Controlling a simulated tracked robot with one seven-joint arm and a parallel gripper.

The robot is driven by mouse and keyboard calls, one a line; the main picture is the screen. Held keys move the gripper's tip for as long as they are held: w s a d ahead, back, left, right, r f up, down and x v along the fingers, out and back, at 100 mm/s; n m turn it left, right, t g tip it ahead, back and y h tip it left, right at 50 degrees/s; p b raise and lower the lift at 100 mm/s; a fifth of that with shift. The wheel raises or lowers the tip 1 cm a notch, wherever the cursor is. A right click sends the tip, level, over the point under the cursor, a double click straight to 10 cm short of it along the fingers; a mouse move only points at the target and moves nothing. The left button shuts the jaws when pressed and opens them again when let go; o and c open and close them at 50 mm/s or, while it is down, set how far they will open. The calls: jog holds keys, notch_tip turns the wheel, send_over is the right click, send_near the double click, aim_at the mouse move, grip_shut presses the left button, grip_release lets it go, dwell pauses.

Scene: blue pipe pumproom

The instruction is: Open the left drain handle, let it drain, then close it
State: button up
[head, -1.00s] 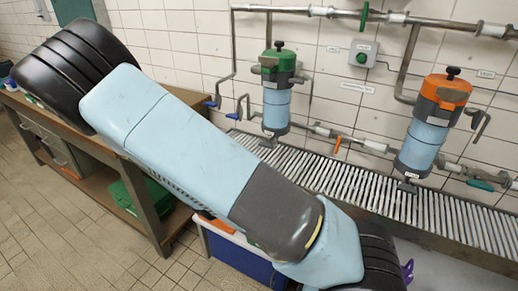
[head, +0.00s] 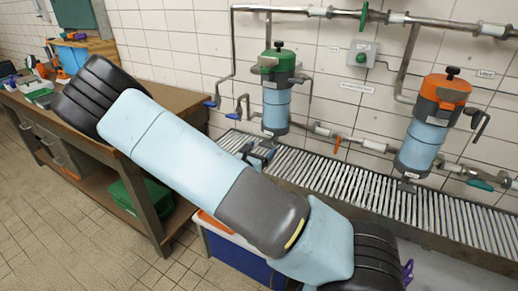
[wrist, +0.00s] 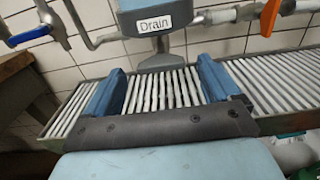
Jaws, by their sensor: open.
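The left filter canister (head: 277,95) has a green top and a blue band and hangs on the tiled wall. In the wrist view, a "Drain" label (wrist: 154,22) shows on its lower part. A blue-handled valve (head: 234,116) is on a bent pipe to its left; a blue handle also shows in the wrist view (wrist: 30,36). An orange handle (wrist: 270,16) hangs on the pipe to the right. I cannot tell which one is the drain handle. My gripper (wrist: 158,75) is open and empty over the grating, below the label. Both fingers are apart from the handles.
A slatted metal drain trough (head: 360,180) runs along the wall under the canisters. A second canister (head: 430,130) with an orange top is on the right, with a teal handle (head: 480,185) beside it. A workbench (head: 165,105) stands at the left.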

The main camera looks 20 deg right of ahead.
aim_at(267, 145)
jog(key=shift+x, duration=1.25)
